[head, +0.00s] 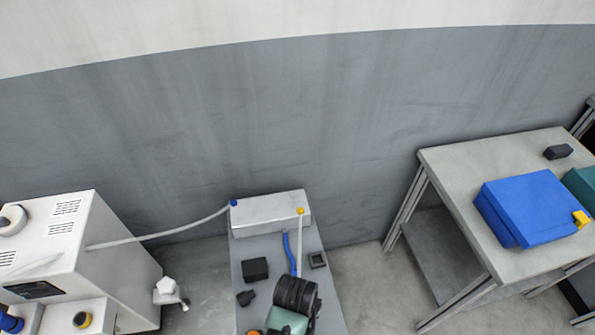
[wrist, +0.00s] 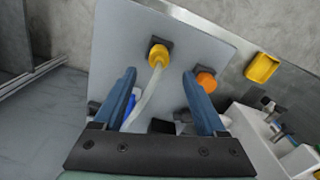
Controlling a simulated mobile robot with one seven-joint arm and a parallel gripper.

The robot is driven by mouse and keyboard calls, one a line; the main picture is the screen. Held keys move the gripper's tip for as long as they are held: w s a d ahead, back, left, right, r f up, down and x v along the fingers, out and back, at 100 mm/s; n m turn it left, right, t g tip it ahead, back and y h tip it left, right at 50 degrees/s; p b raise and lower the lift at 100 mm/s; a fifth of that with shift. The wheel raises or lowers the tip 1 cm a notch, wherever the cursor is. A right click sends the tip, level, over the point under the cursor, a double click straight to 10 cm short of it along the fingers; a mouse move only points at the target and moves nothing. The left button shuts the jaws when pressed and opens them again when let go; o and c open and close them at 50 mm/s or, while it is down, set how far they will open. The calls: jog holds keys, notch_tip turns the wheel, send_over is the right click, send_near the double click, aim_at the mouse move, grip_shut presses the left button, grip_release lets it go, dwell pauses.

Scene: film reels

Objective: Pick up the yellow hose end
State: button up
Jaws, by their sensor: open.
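The yellow hose end (wrist: 158,54) shows in the wrist view at the end of a pale hose, beside a dark block on a grey surface. It lies just beyond and between the fingertips of my gripper (wrist: 160,73). The two blue fingers are wide apart, with nothing held between them. The pale hose runs back between the fingers. In the head view, a yellow end (head: 300,211) with a pale hose sits at the grey box on the middle bench. My gripper (head: 296,290) is in front of it there, its fingers hidden.
An orange end (wrist: 206,80) is close to my right finger in the wrist view. A white machine (head: 110,250) stands left, and a table (head: 480,160) with a blue case (head: 530,208) stands right.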

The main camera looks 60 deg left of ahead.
jog(key=f, duration=0.7)
jog(key=shift+d+b, duration=0.2)
jog(key=shift+b, duration=0.2)
jog(key=shift+r, duration=0.1)
grip_shut()
